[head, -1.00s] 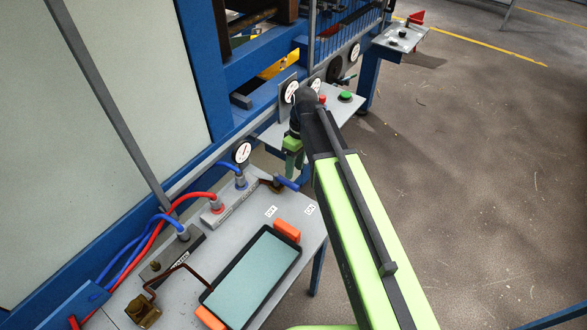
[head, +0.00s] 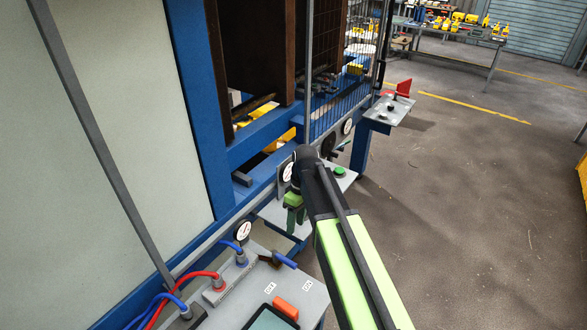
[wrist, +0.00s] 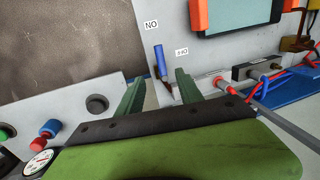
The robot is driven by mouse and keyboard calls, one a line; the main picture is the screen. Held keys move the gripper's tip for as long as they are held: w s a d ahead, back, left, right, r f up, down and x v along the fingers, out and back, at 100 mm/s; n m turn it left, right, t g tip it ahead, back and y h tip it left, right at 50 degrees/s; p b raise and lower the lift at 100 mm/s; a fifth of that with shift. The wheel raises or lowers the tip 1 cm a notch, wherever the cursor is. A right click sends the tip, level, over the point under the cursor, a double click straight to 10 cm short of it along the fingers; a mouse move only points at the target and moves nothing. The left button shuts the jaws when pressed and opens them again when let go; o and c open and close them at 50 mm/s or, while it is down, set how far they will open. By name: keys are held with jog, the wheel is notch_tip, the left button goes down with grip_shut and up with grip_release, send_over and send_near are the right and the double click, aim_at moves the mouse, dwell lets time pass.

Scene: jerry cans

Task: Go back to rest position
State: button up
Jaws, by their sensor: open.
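My gripper (head: 295,215) is at the end of my green and black arm, in the middle of the head view, beside the blue machine frame. In the wrist view my gripper (wrist: 157,88) shows two green fingers held apart, with nothing between them in its grasp. A lever with a blue handle (wrist: 160,61) shows beyond the fingers, near the ON and OFF labels. The same blue handle (head: 285,261) is below my gripper in the head view, apart from it.
A grey panel table (head: 240,300) with red and blue hoses (head: 190,283) stands at lower left. A small shelf with a green button (head: 340,171) is close behind my gripper. A red-lever shelf (head: 385,112) is farther back. Open floor (head: 470,230) lies to the right.

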jog(key=s+d+f+m+t+b, duration=0.1)
jog(key=s+d+f+m+b, duration=0.3)
jog(key=d+f+m+b, duration=0.1)
jog(key=s+d+f+m+h+b, duration=0.1)
jog(key=s+d+f+m+b, duration=0.3)
jog(key=d, duration=0.6)
jog(key=shift+f+m+t+b, duration=0.4)
jog(key=shift+f+m+b, duration=0.6)
jog(key=shift+f+b, duration=0.45)
jog(key=shift+s+d+f, duration=0.1)
